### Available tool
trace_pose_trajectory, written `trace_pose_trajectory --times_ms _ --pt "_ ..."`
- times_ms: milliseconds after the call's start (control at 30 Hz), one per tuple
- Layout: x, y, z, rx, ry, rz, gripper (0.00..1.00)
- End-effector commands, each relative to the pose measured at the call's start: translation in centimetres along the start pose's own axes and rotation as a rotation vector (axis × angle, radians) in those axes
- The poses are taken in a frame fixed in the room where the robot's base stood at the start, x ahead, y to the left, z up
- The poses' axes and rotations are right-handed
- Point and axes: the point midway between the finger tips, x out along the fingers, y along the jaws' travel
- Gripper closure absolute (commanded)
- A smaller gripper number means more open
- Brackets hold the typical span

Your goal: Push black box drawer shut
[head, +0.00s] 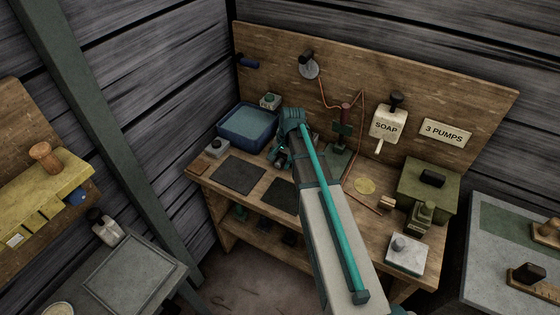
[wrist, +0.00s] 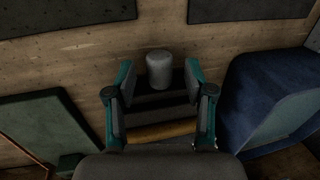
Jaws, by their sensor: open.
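In the wrist view, a dark black piece (wrist: 160,104), which looks like the black box or its drawer, lies between and below my fingers. A grey rounded knob or cylinder (wrist: 159,69) stands at its upper edge. A tan strip (wrist: 162,131) crosses below it. My gripper (wrist: 159,82) is open, with one teal-edged finger on each side of the knob; contact cannot be told. In the head view my gripper (head: 283,158) is low over the back middle of the bench, and my arm hides most of the box. How far the drawer stands out cannot be told.
The blue basin (head: 247,127) stands left of my gripper on the wooden bench (head: 205,179). Dark mats (head: 238,174) lie in front. A green panel (wrist: 45,130) is close on the wrist view's left.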

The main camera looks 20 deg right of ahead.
Motion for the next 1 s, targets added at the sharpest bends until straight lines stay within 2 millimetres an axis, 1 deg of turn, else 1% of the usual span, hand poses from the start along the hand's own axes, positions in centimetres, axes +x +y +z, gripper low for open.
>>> trace_pose_trajectory --times_ms 167,400,500,600,700,800,1000 --pt "-2.6 0.0 0.0 0.000 0.003 -0.002 0.46" --pt "-7.1 0.0 0.0 0.001 0.004 -0.002 0.46" --pt "-8.8 0.0 -0.1 0.001 0.004 -0.002 0.46" --pt "-10.0 0.0 -0.1 0.001 0.003 -0.001 0.46" --pt "-10.8 0.0 -0.1 0.000 0.003 -0.001 0.46" --pt "-11.2 0.0 0.0 0.000 0.002 -0.001 0.46" --pt "-11.4 0.0 0.0 0.001 0.002 0.000 0.46"
